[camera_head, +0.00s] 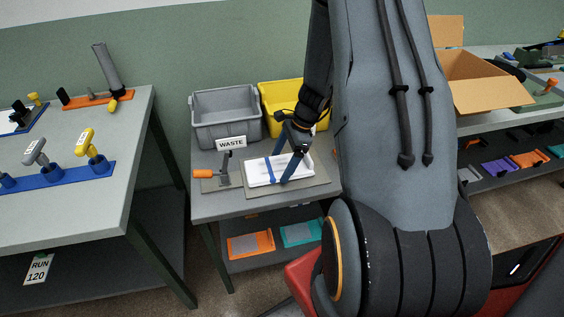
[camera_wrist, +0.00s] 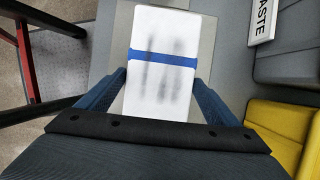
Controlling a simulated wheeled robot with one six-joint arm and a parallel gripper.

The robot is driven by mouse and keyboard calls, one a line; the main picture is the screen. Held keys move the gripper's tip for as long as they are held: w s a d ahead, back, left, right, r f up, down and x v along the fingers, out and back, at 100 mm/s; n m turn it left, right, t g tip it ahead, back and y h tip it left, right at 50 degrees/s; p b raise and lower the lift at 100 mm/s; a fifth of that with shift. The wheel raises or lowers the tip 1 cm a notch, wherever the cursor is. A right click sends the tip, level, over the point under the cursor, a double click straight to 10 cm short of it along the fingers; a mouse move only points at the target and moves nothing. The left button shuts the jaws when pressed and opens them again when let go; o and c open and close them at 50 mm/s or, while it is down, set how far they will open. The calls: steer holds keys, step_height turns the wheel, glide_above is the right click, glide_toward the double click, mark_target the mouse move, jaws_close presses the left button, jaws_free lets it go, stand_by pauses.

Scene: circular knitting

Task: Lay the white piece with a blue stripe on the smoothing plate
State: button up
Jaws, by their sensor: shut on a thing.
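The white piece with a blue stripe (camera_head: 261,173) is over the grey smoothing plate (camera_head: 317,183) on the small table. In the wrist view the white piece (camera_wrist: 150,100) lies lengthwise ahead of me, with its blue stripe crossing it. My gripper (camera_head: 280,169) reaches down from above, with one blue finger at each long edge of the piece. The fingers of my gripper (camera_wrist: 160,76) are shut on the piece from both sides. The plate's pale border (camera_wrist: 207,32) shows beside the piece. I cannot tell whether the piece touches the plate or is just above it.
A grey bin (camera_head: 225,112) with a WASTE sign (camera_head: 231,142) and a yellow bin (camera_head: 281,97) stand behind the plate. An orange-handled tool (camera_head: 204,174) is left of it. A workbench (camera_head: 130,120) stands further left. An open cardboard box (camera_head: 485,85) is at the right.

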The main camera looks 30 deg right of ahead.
steer(key=o, duration=1)
steer(key=shift+f, duration=0.15)
steer(key=b+v, duration=0.2)
steer(key=v, duration=1)
steer(key=s+a+r+n+h, duration=0.1)
steer(key=s+a+r+n, duration=0.1)
steer(key=s+a+n, duration=0.2)
steer(key=s+a+r+n+h, duration=0.1)
steer(key=s+a+r+n, duration=0.1)
steer(key=s+a+n, duration=0.3)
steer(key=s+a+r+n+h, duration=0.2)
steer(key=s+a+n, duration=0.3)
steer(key=a+n, duration=0.5)
steer(key=shift+a+n+g, duration=0.2)
steer(key=shift+n+g, duration=0.1)
steer(key=shift+n, duration=0.9)
